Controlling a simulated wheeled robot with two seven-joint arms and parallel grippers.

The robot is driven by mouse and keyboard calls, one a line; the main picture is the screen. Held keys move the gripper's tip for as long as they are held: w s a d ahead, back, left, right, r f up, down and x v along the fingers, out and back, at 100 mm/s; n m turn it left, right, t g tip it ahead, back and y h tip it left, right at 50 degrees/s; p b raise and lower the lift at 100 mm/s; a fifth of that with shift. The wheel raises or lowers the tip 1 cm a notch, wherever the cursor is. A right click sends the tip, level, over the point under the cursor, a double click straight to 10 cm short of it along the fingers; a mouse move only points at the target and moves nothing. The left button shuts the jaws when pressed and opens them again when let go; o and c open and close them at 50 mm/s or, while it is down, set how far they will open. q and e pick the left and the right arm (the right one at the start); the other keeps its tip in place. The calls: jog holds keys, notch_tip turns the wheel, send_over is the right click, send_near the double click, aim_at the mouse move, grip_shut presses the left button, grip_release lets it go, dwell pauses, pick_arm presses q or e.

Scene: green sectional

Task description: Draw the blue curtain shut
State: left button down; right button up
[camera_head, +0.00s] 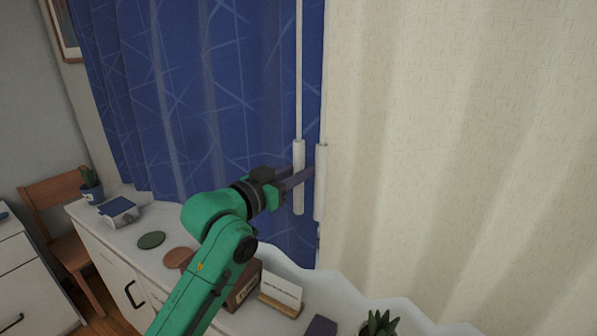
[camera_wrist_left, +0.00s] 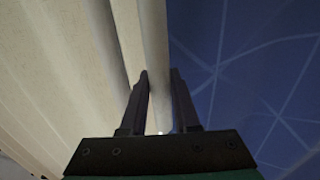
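The blue curtain (camera_head: 225,90), patterned with pale lines, hangs in folds at the left and centre of the head view. Its right edge meets a cream curtain (camera_head: 450,150). Two white pull rods hang near that edge: a left rod (camera_head: 299,204) on a long thin wand and a right rod (camera_head: 320,205) close beside it. My left gripper (camera_head: 303,178) is at the rods' height. In the left wrist view my left gripper (camera_wrist_left: 161,78) is open, with a white rod (camera_wrist_left: 155,35) between its fingertips. Contact with the rod cannot be told. My right gripper is out of view.
A white cabinet (camera_head: 128,228) runs below the curtains. It holds a blue-topped box (camera_head: 119,211), green and brown coasters (camera_head: 151,240), a small card stand (camera_head: 281,293) and a plant (camera_head: 380,325). A wooden chair (camera_head: 57,195) stands at the left.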

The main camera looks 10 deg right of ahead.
pick_arm(q)
jog(key=c, duration=0.8)
grip_release()
jog(key=shift+s+d+f, duration=0.1)
jog(key=shift+d+f, duration=0.05)
jog(key=shift+o, duration=0.7)
jog(key=shift+d, duration=0.1)
jog(key=b+v, duration=0.5)
jog(key=v, duration=0.9)
jog(key=shift+s+a, duration=0.2)
jog(key=shift+s, duration=0.05)
